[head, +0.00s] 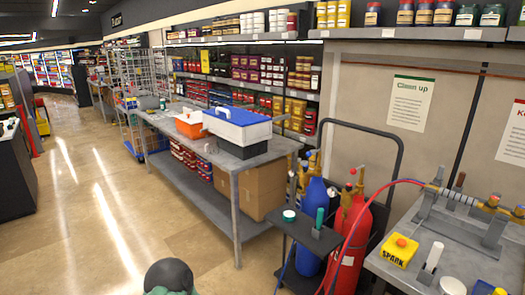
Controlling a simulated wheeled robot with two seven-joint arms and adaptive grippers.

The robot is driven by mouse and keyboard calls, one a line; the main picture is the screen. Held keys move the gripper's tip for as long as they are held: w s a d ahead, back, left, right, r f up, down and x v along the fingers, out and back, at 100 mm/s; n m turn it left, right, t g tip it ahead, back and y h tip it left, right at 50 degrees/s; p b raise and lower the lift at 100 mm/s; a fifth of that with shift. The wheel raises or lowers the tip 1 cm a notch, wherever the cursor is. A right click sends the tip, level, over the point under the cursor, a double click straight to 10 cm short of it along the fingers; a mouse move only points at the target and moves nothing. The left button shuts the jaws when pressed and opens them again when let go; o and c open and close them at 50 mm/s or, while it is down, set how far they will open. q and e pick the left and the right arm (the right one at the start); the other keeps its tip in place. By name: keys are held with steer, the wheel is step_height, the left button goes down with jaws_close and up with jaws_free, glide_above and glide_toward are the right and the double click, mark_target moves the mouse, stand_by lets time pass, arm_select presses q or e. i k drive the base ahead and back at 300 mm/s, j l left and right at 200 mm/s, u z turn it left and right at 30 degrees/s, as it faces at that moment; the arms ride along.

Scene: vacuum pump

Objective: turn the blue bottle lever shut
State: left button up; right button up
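The blue bottle (310,222) stands upright in a cart at the lower right of the head view. Brass valve fittings (313,163) sit on its top. The lever on them is too small to make out, and I cannot tell whether it is open or shut. The bottle's lower part is partly hidden by the cart's dark tray. Neither of my grippers shows in this view.
A red bottle (352,232) with a red hose (385,186) stands right of the blue one. A grey bench (405,262) with a yellow SPARK box (399,251) is at right. A metal table (236,163) stands left of the cart. The floor (95,215) at left is clear.

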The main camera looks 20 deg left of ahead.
mark_target(308, 154)
steer(key=u, duration=0.1)
steer(key=i+j, duration=0.35)
steer(key=i, duration=0.2)
steer(key=i+j, duration=0.3)
steer(key=i, duration=0.25)
